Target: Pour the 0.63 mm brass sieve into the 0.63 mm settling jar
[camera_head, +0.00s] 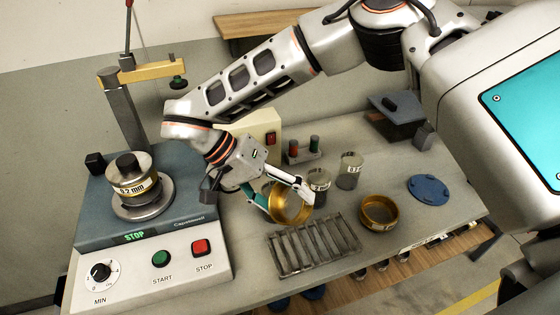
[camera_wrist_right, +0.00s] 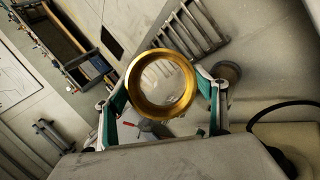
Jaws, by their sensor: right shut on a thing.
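My right gripper (camera_head: 286,196) is shut on a brass sieve (camera_head: 290,217), its fingers on opposite sides of the ring. The sieve is tilted, beside and left of the nearer glass jar (camera_head: 318,188). The ring also shows in the right wrist view (camera_wrist_right: 136,88), between the two fingers. A second jar (camera_head: 349,172) stands further right. Both jars carry small labels that I cannot read clearly, and no size mark is legible on the held sieve. I cannot tell what is in the sieve. My left gripper is not in view.
A slatted rack (camera_head: 313,246) lies in front of the held sieve. Another brass sieve (camera_head: 380,214) stands right of it, near a blue disc (camera_head: 429,189). A shaker (camera_head: 140,225) with a labelled sieve stack (camera_head: 133,180) stands left. Bench between rack and blue disc is partly free.

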